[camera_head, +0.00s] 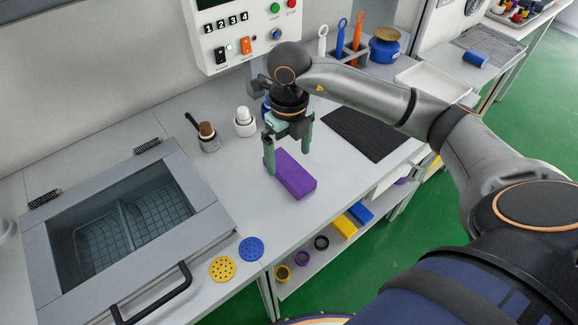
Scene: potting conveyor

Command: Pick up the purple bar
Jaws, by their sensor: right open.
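The purple bar (297,177) lies flat on the light grey counter, near its front edge, in the head view. My right gripper (287,155) points down over the far end of the bar. Its fingers are apart, with one finger at the left of the bar and the other up to the right. The gripper is open and holds nothing. I cannot tell how far the fingertips are above the counter. My left gripper is not in view.
A black ribbed mat (366,134) lies right of the bar. A sink-like basin with a frame (48,276) is at left. A yellow disc (222,269) and a blue disc (251,249) lie near the front edge. Bottles (245,124) stand behind. A control box (206,57) hangs above.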

